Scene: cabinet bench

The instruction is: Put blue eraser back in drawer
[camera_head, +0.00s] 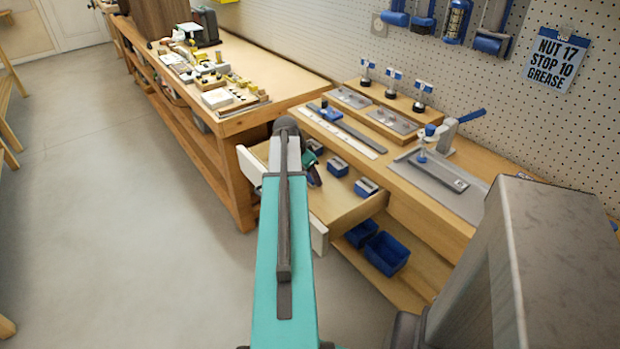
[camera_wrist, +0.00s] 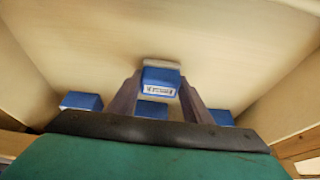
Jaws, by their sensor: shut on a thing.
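A blue eraser (camera_wrist: 160,83) with a white label and a pale strip along its far side is between my gripper's fingers (camera_wrist: 160,95) in the wrist view. The gripper is shut on it, inside or just over the open drawer (camera_head: 335,205). In the head view my arm hides much of the gripper (camera_head: 312,178) and I cannot make out the held eraser. Whether it touches the drawer floor, I cannot tell.
More blue blocks lie in the drawer, at the middle (camera_head: 337,166) and right (camera_head: 366,188) in the head view; several show around the fingers in the wrist view (camera_wrist: 80,101). Blue bins (camera_head: 387,253) sit on the shelf below. Tools and fixtures cover the bench top (camera_head: 425,200).

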